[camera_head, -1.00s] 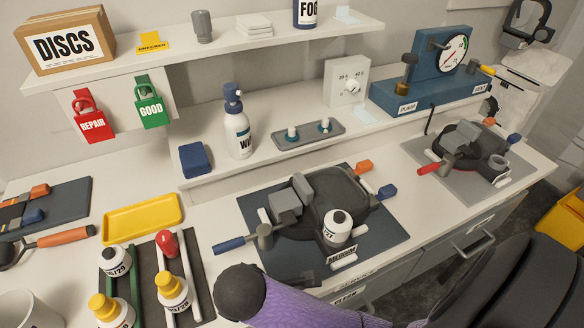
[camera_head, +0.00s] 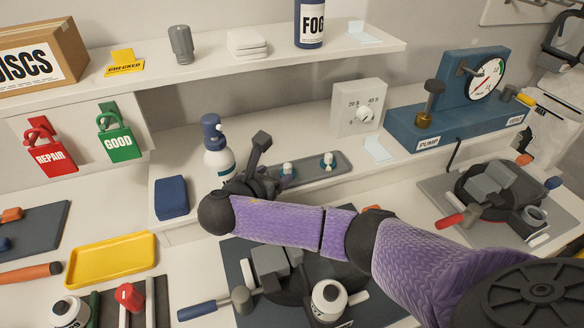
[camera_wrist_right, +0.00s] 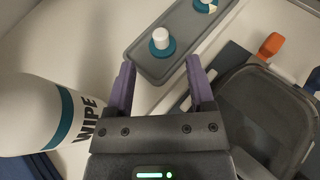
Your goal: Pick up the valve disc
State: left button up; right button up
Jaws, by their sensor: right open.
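Two small valve discs, teal with white knobs, sit on a long grey tray (camera_head: 312,172) on the raised ledge. In the head view the left disc (camera_head: 288,169) and the right disc (camera_head: 327,160) both show. In the right wrist view the nearer disc (camera_wrist_right: 162,43) lies just beyond my open fingertips, and the other disc (camera_wrist_right: 206,5) is cut by the top edge. My right gripper (camera_head: 262,142) is open and empty, just left of the tray; its two purple-grey fingers (camera_wrist_right: 159,62) show in the wrist view. My left gripper is out of view.
A WIPE spray bottle (camera_head: 217,150) stands close to the left of my right gripper, with a blue pad (camera_head: 171,197) beyond it. A white dial box (camera_head: 358,107) stands behind the tray. My purple right arm hides part of the dark bench device (camera_head: 300,285).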

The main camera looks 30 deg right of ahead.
aim_at(286, 168)
jog(key=b+x, duration=0.1)
jog(key=x, duration=0.4)
jog(key=shift+f+b, duration=0.25)
jog(key=shift+b, duration=0.1)
jog(key=shift+w+d+f, duration=0.1)
jog(key=shift+w+d, duration=0.1)
jog(key=shift+d, duration=0.15)
jog(key=shift+c, duration=0.5)
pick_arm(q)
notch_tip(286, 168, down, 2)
pick_arm(e)
grip_shut()
